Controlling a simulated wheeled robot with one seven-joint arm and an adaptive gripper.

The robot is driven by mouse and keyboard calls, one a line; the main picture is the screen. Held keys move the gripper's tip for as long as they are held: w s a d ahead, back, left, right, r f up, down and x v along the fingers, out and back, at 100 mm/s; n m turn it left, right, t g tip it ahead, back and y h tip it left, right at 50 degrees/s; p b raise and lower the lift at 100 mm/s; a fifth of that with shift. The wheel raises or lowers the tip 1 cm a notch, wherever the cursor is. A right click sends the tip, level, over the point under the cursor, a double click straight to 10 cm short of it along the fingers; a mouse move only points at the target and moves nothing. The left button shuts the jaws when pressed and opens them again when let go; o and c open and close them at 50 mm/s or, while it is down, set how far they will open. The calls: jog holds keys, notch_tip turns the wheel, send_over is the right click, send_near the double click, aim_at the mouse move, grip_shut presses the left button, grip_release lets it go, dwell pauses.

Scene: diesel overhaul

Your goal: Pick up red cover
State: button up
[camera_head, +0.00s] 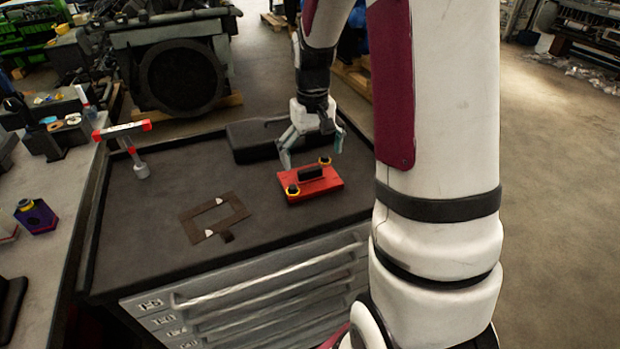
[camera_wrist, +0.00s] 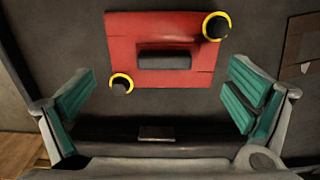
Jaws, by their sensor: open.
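The red cover (camera_head: 318,192) lies flat on the dark top of the drawer cabinet, near its right side. It is a red plate with a black handle block (camera_head: 310,172) in the middle and two black knobs with yellow rings at opposite corners. In the wrist view the red cover (camera_wrist: 120,42) lies ahead of the fingers, with its handle across the picture. My gripper (camera_head: 312,150) is above and behind the cover in the head view. In the wrist view my gripper (camera_wrist: 158,105) has its teal pads wide apart with nothing between them.
A brown frame-shaped gasket (camera_head: 243,211) lies left of the cover. A T-shaped tool with red ends (camera_head: 141,168) stands at the left back of the cabinet top (camera_head: 130,245). The front left top is clear.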

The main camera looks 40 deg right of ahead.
aim_at(310, 170)
jog(key=shift+w+a+f+p, duration=0.1)
jog(key=shift+f+p, duration=0.15)
jog(key=shift+f, duration=1.05)
jog(key=shift+w+a+f+p, duration=0.1)
jog(key=shift+f+p, duration=0.1)
jog(key=shift+f, duration=1.1)
jog(key=c, duration=1.7)
jog(key=shift+s, duration=0.15)
jog(key=shift+c, duration=1)
